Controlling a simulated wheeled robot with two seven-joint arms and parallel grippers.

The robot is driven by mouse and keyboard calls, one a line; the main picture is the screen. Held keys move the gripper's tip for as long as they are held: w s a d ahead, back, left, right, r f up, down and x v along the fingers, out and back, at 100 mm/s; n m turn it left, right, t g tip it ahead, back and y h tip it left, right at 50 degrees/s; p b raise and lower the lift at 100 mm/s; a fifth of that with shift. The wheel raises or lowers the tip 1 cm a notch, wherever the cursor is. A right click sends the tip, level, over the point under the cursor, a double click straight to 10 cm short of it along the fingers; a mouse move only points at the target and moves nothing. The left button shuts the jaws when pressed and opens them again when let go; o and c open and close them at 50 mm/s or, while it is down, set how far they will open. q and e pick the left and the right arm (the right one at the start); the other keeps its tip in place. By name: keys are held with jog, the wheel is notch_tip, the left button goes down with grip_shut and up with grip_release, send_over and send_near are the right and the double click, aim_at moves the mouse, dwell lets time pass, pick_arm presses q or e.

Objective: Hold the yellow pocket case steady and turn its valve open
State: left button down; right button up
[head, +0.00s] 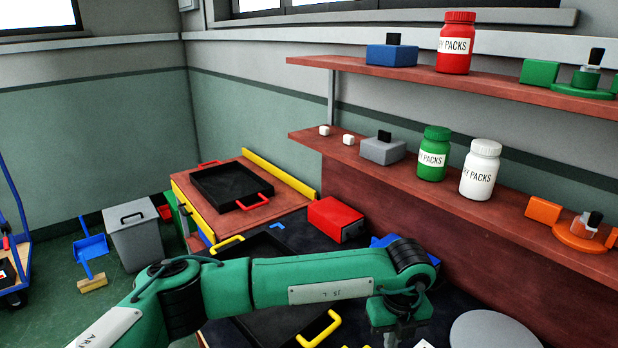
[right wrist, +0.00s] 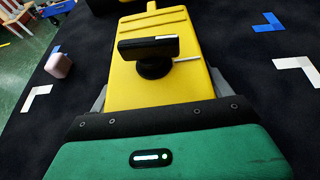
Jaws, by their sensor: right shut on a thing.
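The yellow pocket case (right wrist: 125,90) lies on the dark table mat in the right wrist view. Its valve has a black bar handle (right wrist: 150,48), lying crosswise over a round black base, with a thin pale rod beside it on the right. My right gripper (right wrist: 158,90) is shut on the case, a grey finger against each side. The case and my right gripper are not visible in the head view. My left gripper (head: 393,334) points down at the bottom of the head view; its fingertips are cut off by the frame.
A pinkish cube (right wrist: 58,65) lies left of the case, among white and blue corner marks. In the head view, a red box (head: 335,219) and a black tray (head: 231,186) stand behind my left arm. Two shelves (head: 440,188) with bottles and cases run along the right wall.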

pick_arm(q)
jog(key=shift+a+f, duration=0.35)
jog(key=shift+f, duration=0.7)
jog(key=shift+a+f, duration=0.3)
jog(key=shift+f, duration=0.8)
jog(key=shift+a+f, duration=0.35)
jog(key=shift+f, duration=0.7)
jog(key=shift+s+d, duration=0.35)
jog(key=shift+s, duration=0.2)
jog(key=shift+w+d, duration=0.15)
jog(key=shift+d, duration=0.15)
jog(key=shift+d, duration=0.65)
